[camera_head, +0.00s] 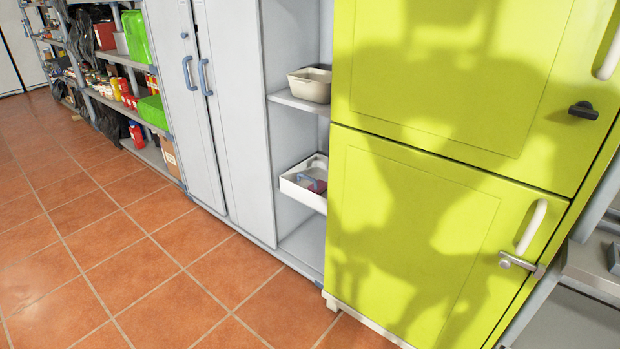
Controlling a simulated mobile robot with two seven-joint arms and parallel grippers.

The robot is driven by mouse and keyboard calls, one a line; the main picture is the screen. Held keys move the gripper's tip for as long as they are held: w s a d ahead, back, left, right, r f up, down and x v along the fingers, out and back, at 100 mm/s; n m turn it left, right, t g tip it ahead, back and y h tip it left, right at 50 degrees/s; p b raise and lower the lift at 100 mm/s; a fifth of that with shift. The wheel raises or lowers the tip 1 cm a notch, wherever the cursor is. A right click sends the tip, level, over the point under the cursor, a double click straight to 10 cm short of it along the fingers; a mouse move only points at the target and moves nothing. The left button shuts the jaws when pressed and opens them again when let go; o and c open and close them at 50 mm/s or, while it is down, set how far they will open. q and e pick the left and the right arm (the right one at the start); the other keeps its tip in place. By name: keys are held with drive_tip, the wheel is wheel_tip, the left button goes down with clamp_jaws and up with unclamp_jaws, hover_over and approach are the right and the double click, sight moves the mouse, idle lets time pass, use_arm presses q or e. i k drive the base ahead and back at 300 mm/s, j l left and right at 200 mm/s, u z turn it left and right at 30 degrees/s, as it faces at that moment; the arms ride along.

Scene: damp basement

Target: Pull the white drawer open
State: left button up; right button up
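A white drawer (289,188) sits in the open shelf column between the grey cabinet and the yellow-green fridge. Neither of my grippers is in view; only a dark shadow, shaped like a robot, falls on the fridge doors.
The yellow-green fridge (400,240) fills the right, with white handles and a metal latch. A beige bin (310,84) stands on the shelf above the drawer. The grey cabinet (180,90) is closed. Loaded shelves (125,60) stand at the left. The tiled floor (120,260) in front is clear.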

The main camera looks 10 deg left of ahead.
sight(294, 182)
drive_tip(key=j+u, duration=0.1)
drive_tip(key=j, duration=0.55)
drive_tip(key=i+j+z, duration=0.1)
drive_tip(key=i+j, duration=0.7)
drive_tip(key=i+j+z, duration=0.15)
drive_tip(key=i+j, duration=0.65)
drive_tip(key=i+j+z, duration=0.15)
drive_tip(key=i+j, duration=0.2)
drive_tip(key=j, duration=0.15)
drive_tip(key=i+j+z, duration=0.1)
drive_tip(key=i+j, duration=0.25)
drive_tip(key=j, duration=0.15)
drive_tip(key=i+j, duration=0.35)
drive_tip(key=j, duration=0.15)
drive_tip(key=z, duration=0.05)
